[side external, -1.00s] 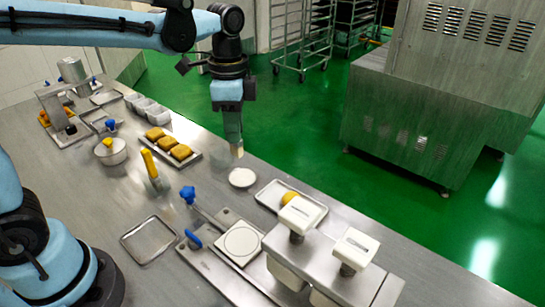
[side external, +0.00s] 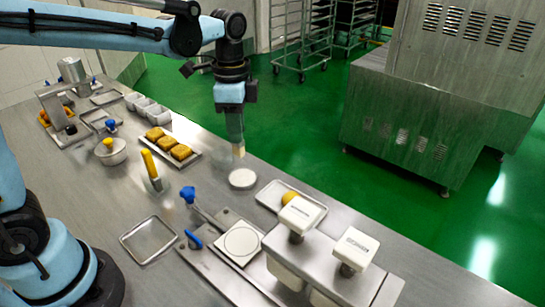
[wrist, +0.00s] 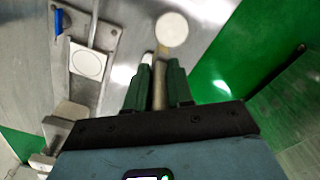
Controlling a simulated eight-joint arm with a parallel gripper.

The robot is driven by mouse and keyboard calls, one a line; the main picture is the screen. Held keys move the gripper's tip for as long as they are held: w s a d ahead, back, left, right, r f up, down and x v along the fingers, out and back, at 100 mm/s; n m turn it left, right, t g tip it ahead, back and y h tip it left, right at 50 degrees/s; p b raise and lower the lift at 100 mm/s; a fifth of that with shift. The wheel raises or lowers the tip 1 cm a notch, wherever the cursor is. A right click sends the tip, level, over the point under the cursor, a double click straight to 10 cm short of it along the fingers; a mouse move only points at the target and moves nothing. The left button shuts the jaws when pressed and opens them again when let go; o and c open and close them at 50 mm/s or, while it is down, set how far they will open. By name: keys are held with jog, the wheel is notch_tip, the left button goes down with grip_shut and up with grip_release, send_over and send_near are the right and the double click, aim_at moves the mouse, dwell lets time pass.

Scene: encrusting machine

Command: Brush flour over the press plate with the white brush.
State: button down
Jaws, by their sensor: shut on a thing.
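My gripper (wrist: 158,72) is shut on the white brush, whose pale handle (wrist: 159,96) shows between the fingers in the wrist view. The brush's beige tip (side external: 238,152) points down, just above the round white flour dish (side external: 242,179); I cannot tell whether it touches the flour. The dish also shows ahead of the fingers in the wrist view (wrist: 172,29). The press plate (side external: 240,243) is a white square with a circle on it, at the front centre of the bench. It shows at upper left in the wrist view (wrist: 88,62).
Blue-handled levers (side external: 188,194) stand beside the plate. White-capped hoppers (side external: 300,214) rise to its right. A tray with a yellow ball (side external: 289,197) lies behind them. A yellow-handled tool (side external: 149,163), an empty tray (side external: 148,240) and a tray of yellow cakes (side external: 181,151) are at left.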

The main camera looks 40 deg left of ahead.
jog(key=shift+w+a+f, duration=0.25)
jog(key=shift+w+f, duration=0.05)
jog(key=shift+f, duration=1.05)
jog(key=shift+w+a+f, duration=0.25)
jog(key=shift+w+f, duration=0.05)
jog(key=shift+f, duration=1)
jog(key=shift+w+a+f, duration=0.25)
jog(key=shift+w+f, duration=0.05)
jog(key=shift+f, duration=1.05)
jog(key=shift+f, duration=0.6)
notch_tip(320, 180, up, 7)
jog(key=shift+r, duration=0.1)
dwell(0.4)
